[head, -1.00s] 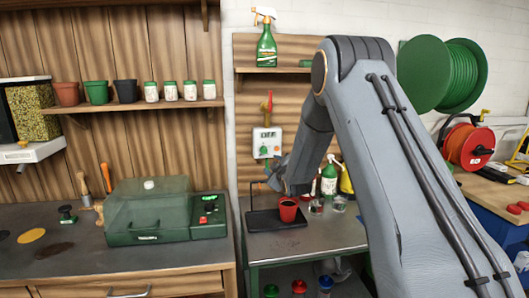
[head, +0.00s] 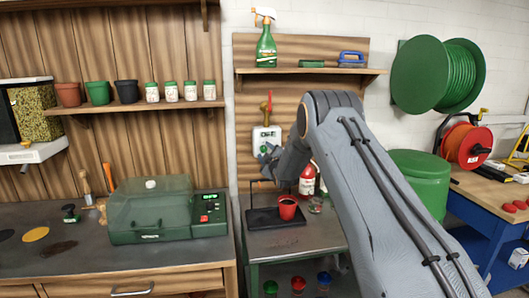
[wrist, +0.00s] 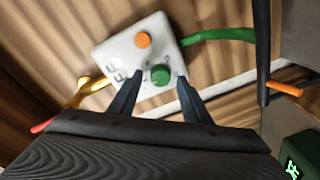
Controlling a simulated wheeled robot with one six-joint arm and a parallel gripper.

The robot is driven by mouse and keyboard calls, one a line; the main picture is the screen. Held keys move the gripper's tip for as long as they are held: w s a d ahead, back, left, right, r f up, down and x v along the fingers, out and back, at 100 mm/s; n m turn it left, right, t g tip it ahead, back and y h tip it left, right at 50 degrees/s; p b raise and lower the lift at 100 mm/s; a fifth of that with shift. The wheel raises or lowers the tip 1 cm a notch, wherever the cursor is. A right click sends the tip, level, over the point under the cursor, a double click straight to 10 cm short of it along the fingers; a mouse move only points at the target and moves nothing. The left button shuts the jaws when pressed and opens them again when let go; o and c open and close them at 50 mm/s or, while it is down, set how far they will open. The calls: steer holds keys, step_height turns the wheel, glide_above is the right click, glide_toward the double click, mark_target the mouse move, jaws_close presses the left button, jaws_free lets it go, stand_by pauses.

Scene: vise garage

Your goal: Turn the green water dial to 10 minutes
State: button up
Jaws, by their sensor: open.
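The white water timer box (head: 266,134) hangs on the wooden panel above the metal bench, its lower part partly covered by my gripper (head: 266,155). In the wrist view the box (wrist: 116,52) appears tilted, with an orange dial (wrist: 143,40) and the green dial (wrist: 160,74) on its face. My gripper (wrist: 158,82) is open and empty, its two dark fingers pointing at the box with the green dial between their tips. I cannot tell whether either finger touches the dial. The display markings are too blurred to read.
A brass tap (wrist: 90,87) sits beside the box, and a green hose (wrist: 218,35) leaves its other side. Below, a red pot (head: 288,208) stands on a black tray (head: 262,218), with a red bottle (head: 307,181) close behind. A green lidded box (head: 150,215) stands on the left bench.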

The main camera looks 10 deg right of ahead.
steer(key=c, duration=0.9)
steer(key=shift+a, duration=0.3)
steer(key=shift+c, duration=0.7)
steer(key=shift+d, duration=0.25)
steer(key=shift+w, duration=0.1)
